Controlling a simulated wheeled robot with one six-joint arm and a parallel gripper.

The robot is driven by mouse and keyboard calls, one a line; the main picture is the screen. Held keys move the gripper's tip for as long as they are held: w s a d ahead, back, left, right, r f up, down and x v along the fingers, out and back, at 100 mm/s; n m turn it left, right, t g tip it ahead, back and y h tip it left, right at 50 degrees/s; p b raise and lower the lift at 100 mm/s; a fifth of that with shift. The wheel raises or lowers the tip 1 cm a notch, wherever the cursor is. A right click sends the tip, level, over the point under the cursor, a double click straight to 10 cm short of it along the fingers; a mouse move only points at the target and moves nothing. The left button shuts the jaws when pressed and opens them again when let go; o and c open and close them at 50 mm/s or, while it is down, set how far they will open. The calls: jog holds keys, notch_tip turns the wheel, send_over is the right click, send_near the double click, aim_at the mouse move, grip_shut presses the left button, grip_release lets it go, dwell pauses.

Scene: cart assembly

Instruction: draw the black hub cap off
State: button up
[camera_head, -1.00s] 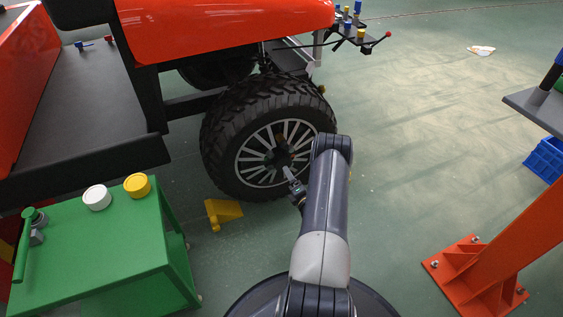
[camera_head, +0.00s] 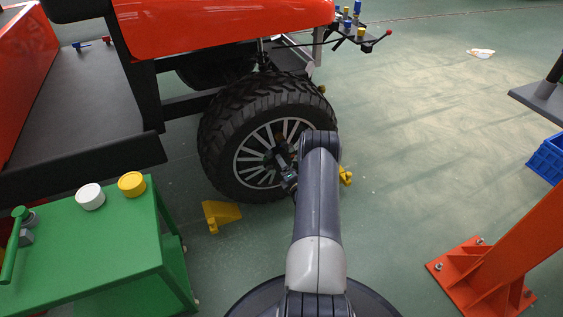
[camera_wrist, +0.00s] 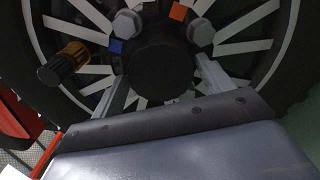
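The black hub cap (camera_wrist: 158,72) is a dark round piece at the wheel's centre, near the middle of the wrist view. In the head view my arm and gripper largely hide it. My gripper (camera_wrist: 160,64) has its two grey fingers apart, one on each side of the cap. The fingertips reach alongside the cap's rim; I cannot tell whether they touch it. In the head view my gripper (camera_head: 284,168) is at the middle of the wheel (camera_head: 226,130), which has a black tyre and silver spokes.
Grey bolts (camera_wrist: 200,32), a blue square (camera_wrist: 116,46) and an orange square (camera_wrist: 178,12) sit around the cap. A black-and-orange knob (camera_wrist: 62,66) sticks out at left. A yellow chock (camera_head: 221,213) lies by the tyre. A green cart (camera_head: 95,240) stands left, an orange post (camera_head: 505,250) right.

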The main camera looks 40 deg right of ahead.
jog(key=c, duration=0.8)
jog(key=shift+s, duration=0.3)
jog(key=shift+p+v, duration=0.45)
jog(key=shift+v, duration=2.1)
